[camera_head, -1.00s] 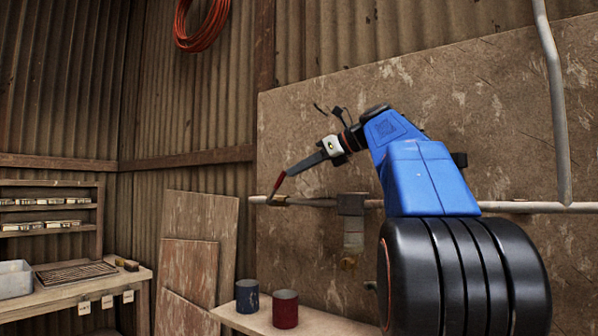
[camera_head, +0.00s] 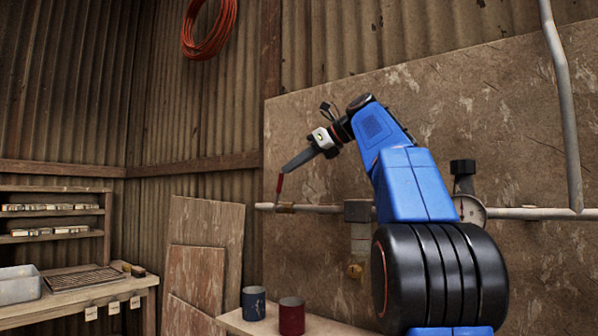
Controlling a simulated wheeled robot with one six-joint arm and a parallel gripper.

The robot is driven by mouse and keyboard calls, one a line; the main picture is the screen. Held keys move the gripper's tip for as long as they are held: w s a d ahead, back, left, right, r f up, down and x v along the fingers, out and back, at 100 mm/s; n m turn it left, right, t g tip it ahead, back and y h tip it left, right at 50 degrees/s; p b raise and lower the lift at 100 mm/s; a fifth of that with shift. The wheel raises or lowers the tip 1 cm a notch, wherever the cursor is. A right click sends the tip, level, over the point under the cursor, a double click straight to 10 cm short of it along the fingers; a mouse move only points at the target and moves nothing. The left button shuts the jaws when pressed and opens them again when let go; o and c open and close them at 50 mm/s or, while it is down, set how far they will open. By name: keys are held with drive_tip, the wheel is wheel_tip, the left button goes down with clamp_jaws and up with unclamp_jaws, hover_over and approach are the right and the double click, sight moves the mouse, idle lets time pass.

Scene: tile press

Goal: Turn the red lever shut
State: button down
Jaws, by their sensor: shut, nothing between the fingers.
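The red lever (camera_head: 280,184) stands up from the left end of the horizontal pipe (camera_head: 325,209), above a small brass-coloured valve body (camera_head: 285,208). My gripper (camera_head: 284,172) is shut and empty, reaching down and left from my blue arm. Its fingertips are at the top of the lever, touching it or very close; I cannot tell which. The fingertips partly hide the lever's upper end.
The pipe runs along a worn board (camera_head: 420,110), with a grey block (camera_head: 357,210) and a round gauge (camera_head: 470,209) on it. A blue can (camera_head: 254,303) and a red can (camera_head: 291,316) stand on a low shelf below. A workbench (camera_head: 100,292) is at left.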

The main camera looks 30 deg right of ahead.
drive_tip(key=shift+w+a+r, duration=0.25)
drive_tip(key=shift+w, duration=0.4)
drive_tip(key=shift+w+a+r, duration=0.2)
drive_tip(key=shift+w+r, duration=0.05)
drive_tip(key=shift+w, duration=0.4)
